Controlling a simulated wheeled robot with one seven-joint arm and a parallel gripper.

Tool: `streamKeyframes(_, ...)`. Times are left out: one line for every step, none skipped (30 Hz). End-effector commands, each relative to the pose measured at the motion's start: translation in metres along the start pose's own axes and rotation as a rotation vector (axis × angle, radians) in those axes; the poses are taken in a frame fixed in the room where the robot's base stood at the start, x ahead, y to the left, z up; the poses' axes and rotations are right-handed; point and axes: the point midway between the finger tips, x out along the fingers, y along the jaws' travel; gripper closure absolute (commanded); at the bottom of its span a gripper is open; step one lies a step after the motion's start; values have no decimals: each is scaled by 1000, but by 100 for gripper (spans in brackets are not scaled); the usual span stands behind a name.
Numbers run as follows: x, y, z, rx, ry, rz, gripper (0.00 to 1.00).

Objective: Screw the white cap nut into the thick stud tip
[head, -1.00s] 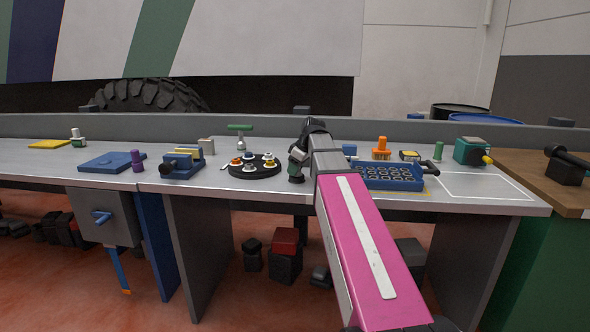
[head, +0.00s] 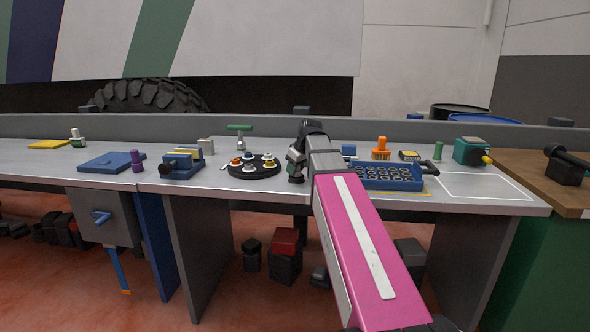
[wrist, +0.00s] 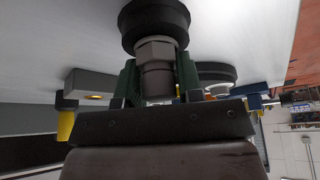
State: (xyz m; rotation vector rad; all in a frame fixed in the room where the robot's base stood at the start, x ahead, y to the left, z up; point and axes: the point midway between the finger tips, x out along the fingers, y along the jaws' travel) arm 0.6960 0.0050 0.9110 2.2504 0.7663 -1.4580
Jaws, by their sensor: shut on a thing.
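My gripper (head: 297,158) is over the bench, right of the round black nut tray (head: 254,170). In the wrist view its green fingers (wrist: 158,80) are shut on a grey-looking, shaded piece that I take for the white cap nut (wrist: 157,82). A hexagonal section (wrist: 155,50) is in line with it, against a black round base (wrist: 155,18) on the bench. The dark base also shows below my gripper in the head view (head: 296,179). The stud tip is hidden, and I cannot tell how deeply the parts engage.
Several coloured pieces sit on the nut tray. A blue crate (head: 420,184) stands right of my arm, and an orange piece (head: 381,149) is behind it. A green-handled tool (head: 240,137) stands behind the tray. A blue block fixture (head: 183,167) is at left.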

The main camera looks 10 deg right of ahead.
Motion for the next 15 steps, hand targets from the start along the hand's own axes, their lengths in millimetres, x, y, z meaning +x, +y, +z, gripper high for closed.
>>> streamKeyframes(0,0,0,0,0,-1,79)
streamKeyframes(0,0,0,2,0,0,79)
streamKeyframes(0,0,0,15,-1,6,79)
streamKeyframes(0,-1,0,29,-1,12,79)
streamKeyframes(0,-1,1,49,-1,22,79)
streamKeyframes(0,0,1,75,0,34,79)
streamKeyframes(0,0,0,93,0,42,79)
streamKeyframes(0,0,1,109,0,49,79)
streamKeyframes(0,0,1,125,-1,56,79)
streamKeyframes(0,1,1,132,-1,59,79)
streamKeyframes(0,1,1,136,-1,61,79)
streamKeyframes(0,1,1,138,-1,62,79)
streamKeyframes(0,1,1,137,-1,61,79)
streamKeyframes(0,1,0,137,-1,61,79)
streamKeyframes(0,1,0,137,-1,61,79)
